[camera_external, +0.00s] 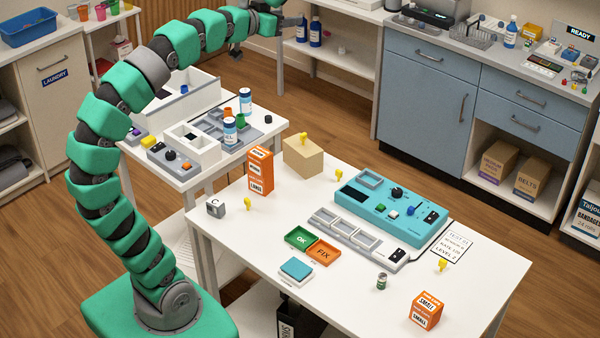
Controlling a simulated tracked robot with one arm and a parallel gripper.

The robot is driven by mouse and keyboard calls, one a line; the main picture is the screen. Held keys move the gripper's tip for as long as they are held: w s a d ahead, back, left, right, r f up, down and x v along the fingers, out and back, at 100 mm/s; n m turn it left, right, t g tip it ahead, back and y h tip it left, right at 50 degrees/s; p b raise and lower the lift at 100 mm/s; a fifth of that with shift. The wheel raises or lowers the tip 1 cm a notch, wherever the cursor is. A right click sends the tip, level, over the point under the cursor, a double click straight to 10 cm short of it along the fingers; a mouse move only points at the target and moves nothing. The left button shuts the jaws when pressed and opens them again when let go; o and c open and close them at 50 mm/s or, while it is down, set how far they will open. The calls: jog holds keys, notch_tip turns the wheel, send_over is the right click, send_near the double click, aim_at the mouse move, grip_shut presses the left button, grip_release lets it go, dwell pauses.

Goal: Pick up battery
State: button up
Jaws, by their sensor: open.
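A small green cylinder with a pale metallic end (382,281), which looks like the battery, stands upright on the white table (460,290). It is near the front right, between the grey tray strip and an orange box. My gripper (272,30) is at the top of the view, at the end of my raised green arm. It is open and appears empty, high and far from the cylinder. Its fingertips are small and dark, so their detail is hard to tell.
A teal device (395,208), grey tray strip (358,238), OK tray (299,238) and FIX tray (323,252) occupy the table's middle. Orange boxes stand at left (260,172) and front right (426,310). Yellow pegs are scattered about. The table's right corner is clear.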

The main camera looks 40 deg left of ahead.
jog(key=w+d+f+m+h+b, duration=0.15)
jog(key=w+d+f+h, duration=0.25)
jog(key=d, duration=0.5)
jog(key=n+g+y+b, duration=0.1)
jog(key=n+g+b, duration=0.15)
jog(key=b, duration=0.75)
send_over(380, 278)
jog(key=s+d, duration=0.2)
jog(key=s, duration=0.2)
notch_tip(380, 278, down, 46)
jog(key=r, duration=0.1)
jog(key=s+a+f+m+y+b, duration=0.1)
jog(key=s+a+f+y, duration=0.15)
jog(key=s+f, duration=0.6)
jog(key=shift+y, duration=0.25)
jog(key=b+x, duration=0.3)
jog(key=x, duration=0.7)
jog(key=shift+w+d+f, duration=0.15)
jog(key=shift+f, duration=0.15)
jog(key=shift+f+b+x, duration=0.25)
jog(key=shift+b+x, duration=1.35)
jog(key=shift+x, duration=1)
jog(key=shift+d, duration=0.1)
